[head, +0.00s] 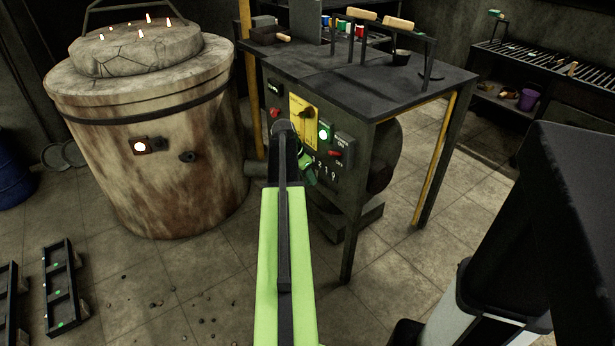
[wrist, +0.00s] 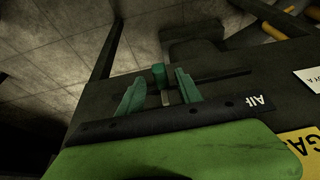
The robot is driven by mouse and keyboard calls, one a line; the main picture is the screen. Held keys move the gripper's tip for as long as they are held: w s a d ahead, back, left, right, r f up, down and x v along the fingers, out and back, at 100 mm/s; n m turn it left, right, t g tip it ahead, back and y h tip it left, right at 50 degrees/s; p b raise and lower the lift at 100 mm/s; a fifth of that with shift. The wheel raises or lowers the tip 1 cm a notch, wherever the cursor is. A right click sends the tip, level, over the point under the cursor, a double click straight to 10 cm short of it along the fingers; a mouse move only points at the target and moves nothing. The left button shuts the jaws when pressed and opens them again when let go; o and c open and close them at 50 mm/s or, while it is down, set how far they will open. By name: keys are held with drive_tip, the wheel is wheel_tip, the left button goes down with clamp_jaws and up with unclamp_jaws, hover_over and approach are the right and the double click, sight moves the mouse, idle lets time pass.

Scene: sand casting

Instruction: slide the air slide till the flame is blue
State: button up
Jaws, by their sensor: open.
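The air slide's green knob (wrist: 158,75) stands on a short pale stem in the wrist view, by a dark slot in the panel. A black strip lettered AIR (wrist: 258,103) lies near it. My gripper (wrist: 161,80) is open, with one green finger on each side of the knob. I cannot tell whether either finger touches it. In the head view my gripper (head: 307,168) is at the front panel of the dark bench, and my arm hides the slide.
The round furnace (head: 165,195) stands left of the bench (head: 385,95). Dark moulding frames (head: 61,290) lie on the floor at left. A bench leg stands right of my arm.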

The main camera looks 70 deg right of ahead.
drive_tip(key=p+v, duration=1.4)
drive_tip(key=v, duration=0.2)
